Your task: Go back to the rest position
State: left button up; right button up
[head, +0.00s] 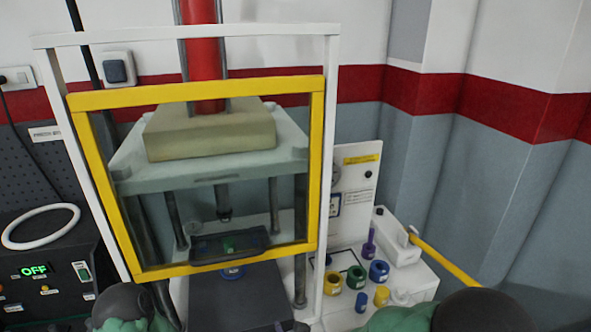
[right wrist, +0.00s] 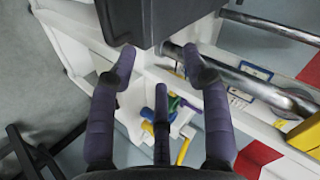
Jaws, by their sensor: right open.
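In the head view, green and dark parts of my arms show at the bottom edge, left and right, but no fingertips show. My left gripper is not in view. The press (head: 205,135) stands behind a yellow-framed guard, with a dark tray (head: 230,245) holding a small green piece inside.
A control box (head: 45,270) reading OFF stands at left with a white ring (head: 40,226) on top. At right, several blue, green, yellow and purple parts sit on a white bench (head: 408,283), beside a unit with a yellow lever (head: 445,262). The right side is open floor and wall.

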jog(key=s+d+f+n+g+b, duration=0.1)
jog(key=s+d+f+n+g, duration=0.2)
jog(key=f, duration=0.7)
jog(key=s+d+f+g+b, duration=0.15)
jog(key=s+d+f, duration=0.35)
jog(key=f, duration=0.5)
jog(key=s+d+f+n+g+y, duration=0.1)
jog(key=s+d+f+g, duration=0.3)
jog(key=s+f, duration=0.6)
jog(key=shift+s+n+g+b, duration=0.4)
jog(key=shift+s+n+g, duration=0.15)
jog(key=shift+n, duration=0.35)
